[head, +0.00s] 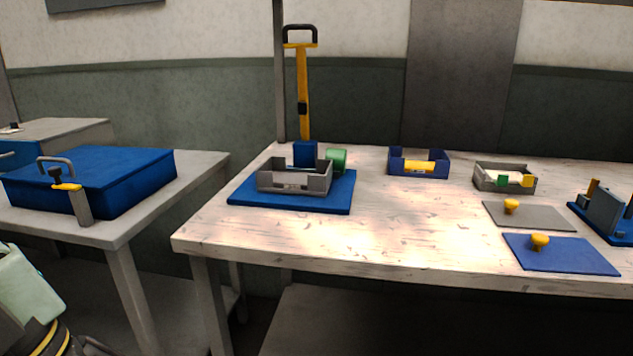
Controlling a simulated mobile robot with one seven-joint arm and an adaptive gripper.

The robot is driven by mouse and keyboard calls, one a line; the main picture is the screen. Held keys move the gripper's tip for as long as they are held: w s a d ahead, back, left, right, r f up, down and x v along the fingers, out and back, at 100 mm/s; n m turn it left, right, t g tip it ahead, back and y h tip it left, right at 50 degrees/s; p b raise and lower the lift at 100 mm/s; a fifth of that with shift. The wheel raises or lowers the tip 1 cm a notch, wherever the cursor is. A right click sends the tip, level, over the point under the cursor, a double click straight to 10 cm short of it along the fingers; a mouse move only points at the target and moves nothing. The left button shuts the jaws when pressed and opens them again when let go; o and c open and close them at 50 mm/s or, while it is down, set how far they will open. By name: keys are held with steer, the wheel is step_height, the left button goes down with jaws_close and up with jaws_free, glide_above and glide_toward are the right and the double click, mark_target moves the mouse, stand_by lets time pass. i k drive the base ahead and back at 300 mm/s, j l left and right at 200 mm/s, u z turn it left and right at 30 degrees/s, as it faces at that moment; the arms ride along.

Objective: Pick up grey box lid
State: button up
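The grey box lid (548,217) is a thin flat grey plate with a yellow knob (511,206) on top. It lies flat on the right part of the whitish worktable, behind a similar blue lid (580,257) with its own yellow knob (539,242). A grey open box (490,184) stands just behind the grey lid and holds small yellow, green and white pieces. Another grey open box (290,184) stands on a blue mat (340,203) at the table's left. My gripper is not in view. Nothing touches the grey lid from above.
A blue open box (419,157) with a yellow piece stands at the back. A blue block (305,153) and a green cylinder (337,159) are behind the left box. A grey-and-blue fixture (603,211) stands at the right edge. The worktable's (420,220) middle is clear.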

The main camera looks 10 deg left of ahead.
mark_target(509, 214)
steer(key=i+l, duration=0.15)
steer(key=l, duration=0.2)
steer(key=i+l, duration=0.15)
steer(key=l, duration=0.25)
steer(key=i+l, duration=0.2)
steer(key=l, duration=0.15)
steer(key=i+l, duration=0.15)
steer(key=l, duration=0.25)
steer(key=i, duration=0.55)
